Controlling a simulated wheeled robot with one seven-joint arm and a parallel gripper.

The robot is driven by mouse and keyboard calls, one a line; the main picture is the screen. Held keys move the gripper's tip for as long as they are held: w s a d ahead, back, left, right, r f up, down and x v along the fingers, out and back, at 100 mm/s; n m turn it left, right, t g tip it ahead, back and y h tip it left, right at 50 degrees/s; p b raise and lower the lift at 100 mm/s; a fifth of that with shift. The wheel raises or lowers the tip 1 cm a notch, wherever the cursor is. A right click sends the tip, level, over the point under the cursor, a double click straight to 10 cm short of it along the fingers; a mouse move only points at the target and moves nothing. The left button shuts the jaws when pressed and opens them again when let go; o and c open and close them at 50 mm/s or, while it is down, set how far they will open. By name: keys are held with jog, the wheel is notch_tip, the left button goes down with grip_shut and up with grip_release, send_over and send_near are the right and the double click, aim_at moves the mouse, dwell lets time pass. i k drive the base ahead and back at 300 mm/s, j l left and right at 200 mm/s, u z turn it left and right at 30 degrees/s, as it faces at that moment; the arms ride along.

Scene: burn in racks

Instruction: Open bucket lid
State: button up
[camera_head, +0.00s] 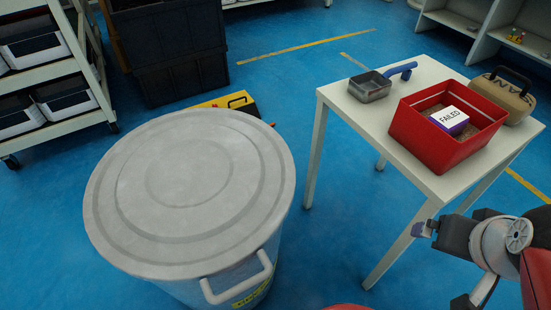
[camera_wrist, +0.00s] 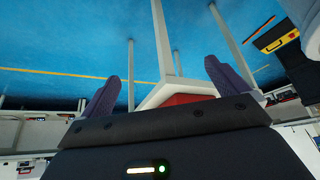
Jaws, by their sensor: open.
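A large grey bucket (camera_head: 230,285) stands on the blue floor in the head view. Its round ridged lid (camera_head: 185,190) lies flat on top and covers the opening. A white loop handle (camera_head: 238,280) is on the bucket's near side. My gripper (camera_head: 424,229) is at the lower right, beside the near edge of the white table and well to the right of the bucket. In the wrist view my gripper (camera_wrist: 165,90) has its two dark fingers spread wide with nothing between them. The wrist view is upside down, with a pale rounded piece at its upper right corner.
The white table (camera_head: 365,120) holds a red bin (camera_head: 425,150) with a box marked FAILED (camera_head: 450,120), a small metal tray (camera_head: 370,88) and a tan case (camera_head: 500,97). A yellow toolbox (camera_head: 228,101) lies behind the bucket. Black crates (camera_head: 175,75) and a rack (camera_head: 55,115) stand beyond.

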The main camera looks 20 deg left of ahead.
aim_at(193, 195)
jog(key=k+u, duration=0.1)
jog(key=u, duration=0.8)
jog(key=k+j+u, duration=0.1)
jog(key=u, duration=0.35)
jog(key=k+j+u, duration=0.1)
jog(key=u, duration=0.35)
jog(key=k+l, duration=0.1)
jog(key=l, duration=0.75)
jog(key=k+l+u, duration=0.1)
jog(key=l, duration=0.3)
jog(key=k+l, duration=0.15)
jog(key=l, duration=0.25)
